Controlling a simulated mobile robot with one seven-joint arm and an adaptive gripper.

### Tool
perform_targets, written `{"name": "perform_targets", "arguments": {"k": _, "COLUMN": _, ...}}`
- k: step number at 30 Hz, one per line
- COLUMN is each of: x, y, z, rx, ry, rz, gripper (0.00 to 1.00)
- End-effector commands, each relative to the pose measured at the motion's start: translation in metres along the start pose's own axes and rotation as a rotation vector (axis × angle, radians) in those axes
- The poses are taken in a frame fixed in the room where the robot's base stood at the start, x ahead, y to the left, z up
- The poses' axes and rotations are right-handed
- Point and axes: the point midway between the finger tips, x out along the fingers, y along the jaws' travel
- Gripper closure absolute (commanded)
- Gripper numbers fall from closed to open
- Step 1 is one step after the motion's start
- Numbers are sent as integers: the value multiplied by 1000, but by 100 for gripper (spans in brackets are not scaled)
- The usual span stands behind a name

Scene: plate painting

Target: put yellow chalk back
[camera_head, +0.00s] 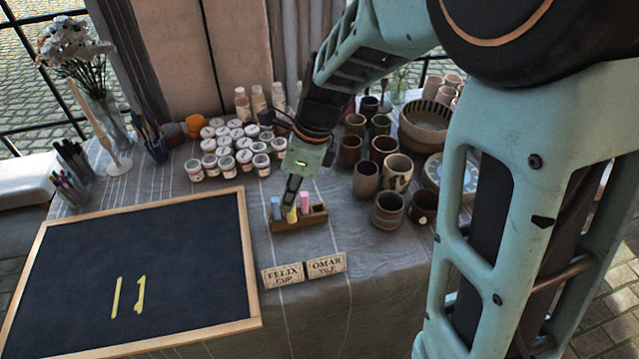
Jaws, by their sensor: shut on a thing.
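A small wooden chalk holder (284,226) stands on the table, right of the blackboard. A blue chalk (276,207) stands upright at its left and a pink chalk (304,203) upright toward its right. My gripper (291,205) points down over the holder between them. It is shut on the yellow chalk (292,216), whose lower part shows at the holder. I cannot tell whether the yellow chalk is seated in a slot or just above it. The blackboard (150,250) lies at the left with two yellow strokes on it.
Two name cards, FELIX (283,275) and OMAR (326,265), stand in front of the holder. Several paint jars (228,150) are behind it, and several cups, including a dark mug (388,209), stand to its right. Pen cups and a flower vase are at the left.

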Motion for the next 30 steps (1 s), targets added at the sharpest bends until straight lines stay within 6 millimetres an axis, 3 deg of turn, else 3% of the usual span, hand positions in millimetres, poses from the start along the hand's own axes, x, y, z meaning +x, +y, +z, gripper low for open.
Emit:
{"name": "perform_targets", "arguments": {"k": 10, "x": 28, "y": -76, "z": -36, "rx": 6, "ry": 1, "rz": 1, "gripper": 100}}
{"name": "perform_targets", "arguments": {"k": 15, "x": 56, "y": -99, "z": -52, "rx": 5, "ry": 2, "rz": 3, "gripper": 100}}
{"name": "perform_targets", "arguments": {"k": 21, "x": 73, "y": -115, "z": -62, "rx": 3, "ry": 1, "rz": 2, "gripper": 100}}
{"name": "perform_targets", "arguments": {"k": 26, "x": 78, "y": -120, "z": -64, "rx": 1, "ry": 0, "rz": 1, "gripper": 100}}
{"name": "perform_targets", "arguments": {"k": 30, "x": 95, "y": -121, "z": -71, "rx": 3, "ry": 1, "rz": 4, "gripper": 100}}
